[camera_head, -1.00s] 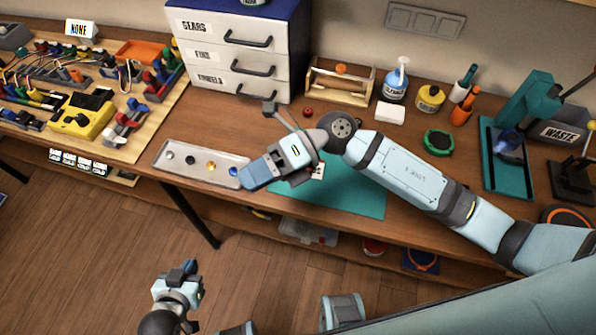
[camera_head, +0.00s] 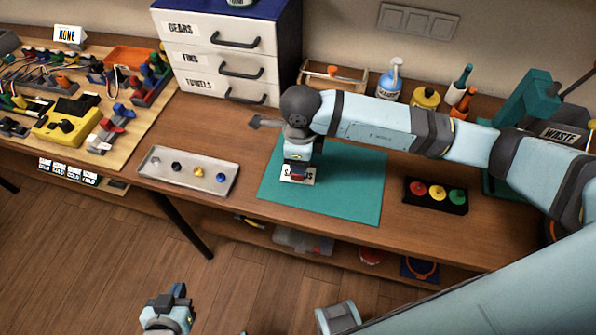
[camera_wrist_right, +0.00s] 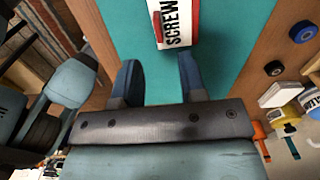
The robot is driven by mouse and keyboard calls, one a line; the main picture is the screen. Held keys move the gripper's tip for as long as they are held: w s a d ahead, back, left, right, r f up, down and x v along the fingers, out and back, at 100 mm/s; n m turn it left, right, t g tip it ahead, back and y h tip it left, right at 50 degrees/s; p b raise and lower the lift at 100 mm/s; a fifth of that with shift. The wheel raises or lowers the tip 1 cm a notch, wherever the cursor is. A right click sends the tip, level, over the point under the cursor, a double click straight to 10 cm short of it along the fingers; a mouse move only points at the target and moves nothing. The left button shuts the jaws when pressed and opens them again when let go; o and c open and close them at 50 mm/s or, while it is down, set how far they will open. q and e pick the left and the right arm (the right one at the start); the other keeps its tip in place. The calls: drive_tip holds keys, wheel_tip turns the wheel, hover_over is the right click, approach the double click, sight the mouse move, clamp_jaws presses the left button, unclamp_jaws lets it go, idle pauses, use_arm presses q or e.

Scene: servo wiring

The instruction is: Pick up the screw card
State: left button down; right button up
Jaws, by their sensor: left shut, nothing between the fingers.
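The screw card (camera_head: 298,176) is a white card with dark lettering, lying on the teal mat (camera_head: 345,195). In the right wrist view the screw card (camera_wrist_right: 178,30) reads "SCREW" and has red parts; its top is cut off by the frame. My right gripper (camera_head: 298,163) points down over the card and hides part of it. In the right wrist view my right gripper (camera_wrist_right: 160,68) is open and empty, its fingertips just short of the card. My left gripper (camera_head: 178,296) is shut and empty, low in front of the bench.
A grey tray (camera_head: 158,183) with small coloured pieces lies left of the mat. A black block with red, yellow and green buttons (camera_head: 436,205) sits right of it. White drawers (camera_head: 220,65), a wooden carrier (camera_head: 350,78) and bottles (camera_head: 390,80) stand behind.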

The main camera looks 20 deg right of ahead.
drive_tip(key=shift+w+a+f+p, duration=0.1)
drive_tip(key=shift+f+p, duration=0.2)
drive_tip(key=shift+f, duration=1.3)
drive_tip(key=shift+a+f+p, duration=0.1)
drive_tip(key=shift+f+p, duration=0.2)
drive_tip(key=shift+f, duration=1.3)
clamp_jaws()
